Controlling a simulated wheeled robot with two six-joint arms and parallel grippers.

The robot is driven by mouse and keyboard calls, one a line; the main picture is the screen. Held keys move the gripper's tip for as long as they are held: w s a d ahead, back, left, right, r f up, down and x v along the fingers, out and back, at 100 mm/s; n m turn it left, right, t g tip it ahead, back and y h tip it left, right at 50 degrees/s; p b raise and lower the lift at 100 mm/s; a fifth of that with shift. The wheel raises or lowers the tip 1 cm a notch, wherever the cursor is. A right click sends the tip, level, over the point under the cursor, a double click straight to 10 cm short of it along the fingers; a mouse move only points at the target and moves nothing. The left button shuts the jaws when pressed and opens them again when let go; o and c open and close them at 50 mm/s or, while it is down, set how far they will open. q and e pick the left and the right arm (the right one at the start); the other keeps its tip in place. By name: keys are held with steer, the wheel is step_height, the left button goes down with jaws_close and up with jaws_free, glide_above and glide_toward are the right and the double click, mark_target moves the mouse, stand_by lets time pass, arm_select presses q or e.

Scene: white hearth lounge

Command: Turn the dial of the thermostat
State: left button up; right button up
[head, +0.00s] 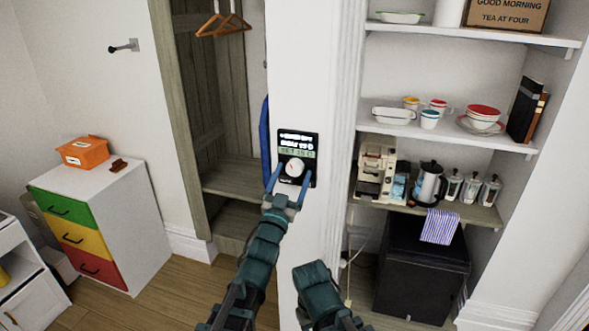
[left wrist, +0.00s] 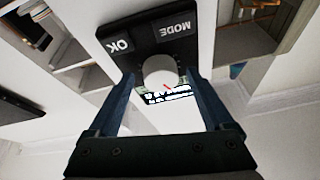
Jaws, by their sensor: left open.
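The thermostat (head: 297,152) is a black panel on the white wall pillar, with a small lit display above a round white dial (head: 294,167). In the left wrist view the thermostat (left wrist: 150,35) appears upside down, with OK and MODE keys. The white dial (left wrist: 160,70) carries a red mark at its display side. My left gripper (head: 289,179) is open, its blue fingertips reaching the lower part of the panel. In the left wrist view its fingers (left wrist: 158,82) stand on either side of the dial, with gaps visible. My right gripper is not in view; only my right arm shows.
Left of the pillar is an open wooden wardrobe (head: 190,100) with orange hangers. Right of it are shelves (head: 450,137) with dishes, a coffee machine (head: 375,170) and a kettle (head: 428,184). A drawer cabinet (head: 125,215) stands at the left. The wall below the thermostat is bare.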

arm_select(q)
jaws_close()
steer(key=shift+w+a+r+m+g+h, duration=0.1)
steer(key=shift+m+g+h, duration=0.25)
steer(key=shift+m, duration=0.65)
steer(key=shift+a+r+m+g+h, duration=0.15)
steer(key=shift+m+h, duration=0.4)
steer(key=shift+m, duration=0.45)
steer(key=shift+f+m+g+h+p, duration=0.15)
steer(key=shift+m+g+h+p, duration=0.4)
steer(key=shift+m, duration=0.95)
steer(key=shift+d, duration=0.1)
jaws_free()
